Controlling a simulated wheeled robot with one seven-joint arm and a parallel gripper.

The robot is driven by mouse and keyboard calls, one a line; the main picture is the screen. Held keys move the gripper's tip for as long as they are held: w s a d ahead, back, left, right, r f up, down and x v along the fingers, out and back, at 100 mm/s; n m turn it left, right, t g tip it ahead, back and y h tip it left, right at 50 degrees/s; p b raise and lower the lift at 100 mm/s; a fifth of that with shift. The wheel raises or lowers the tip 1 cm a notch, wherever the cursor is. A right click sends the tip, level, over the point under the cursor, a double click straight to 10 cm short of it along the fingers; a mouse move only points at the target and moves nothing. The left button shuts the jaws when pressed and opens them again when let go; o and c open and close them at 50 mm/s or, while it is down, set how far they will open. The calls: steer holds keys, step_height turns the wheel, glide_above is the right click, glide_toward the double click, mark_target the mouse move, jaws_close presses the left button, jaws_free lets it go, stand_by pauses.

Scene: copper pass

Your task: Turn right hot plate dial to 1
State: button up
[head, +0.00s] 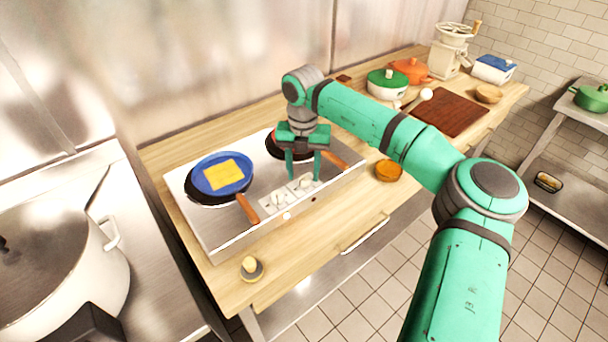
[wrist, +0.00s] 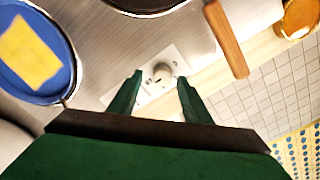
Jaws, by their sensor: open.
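The steel hot plate (head: 219,236) stands on the wooden counter, with a pan on each side. Two pale dials sit on white plates at its front. The right dial (head: 305,183) shows just by my fingertips in the head view. In the wrist view a round dial (wrist: 162,71) lies between and beyond my open fingers. My gripper (head: 303,176) points down over the dial area, open and empty. It also shows in the wrist view (wrist: 160,97). I cannot tell whether a finger touches the dial, and its number is too small to read.
The left pan (head: 203,194) holds a blue disc with a yellow square (head: 223,175). The right pan (head: 283,152) is partly behind my gripper, its wooden handle (head: 334,160) pointing right. An orange bowl (head: 389,171) stands right of the hot plate. The counter front is mostly clear.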

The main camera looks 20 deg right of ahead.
steer(key=shift+d+f, duration=0.25)
steer(key=shift+f, duration=0.55)
steer(key=shift+c, duration=0.4)
steer(key=c, duration=1)
steer(key=shift+n, duration=0.3)
steer(key=n, duration=0.5)
steer(key=shift+n, duration=0.3)
steer(key=n, duration=0.5)
steer(key=shift+n, duration=0.4)
